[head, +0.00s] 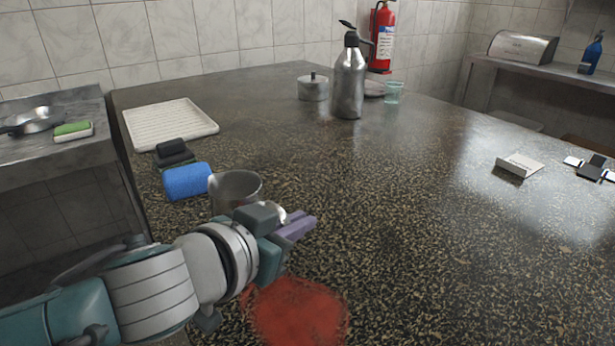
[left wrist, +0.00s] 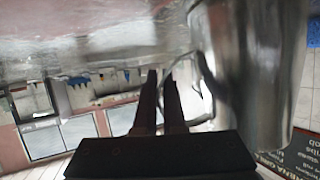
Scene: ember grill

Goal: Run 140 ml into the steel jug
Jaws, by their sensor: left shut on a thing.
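The steel jug (head: 236,183) is a grey metal vessel with an open top at the left of the counter, in the head view. My left gripper (head: 302,225) is in front of it and to its right, with its fingers shut on the jug's handle. The jug's wall also shows large and blurred in the left wrist view (left wrist: 268,75), beside the fingers (left wrist: 160,78). The jug's base is hidden behind my wrist, so I cannot tell whether it touches the counter. A steel pump flask (head: 348,85) with a black top stands upright at the back. My right gripper is not seen.
A red patch (head: 300,315) lies on the speckled counter near my wrist. A blue roll (head: 187,182), a dark block (head: 172,152) and a white ribbed tray (head: 168,122) lie left. A lidded pot (head: 313,88) and green glass (head: 393,92) flank the flask. The middle is clear.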

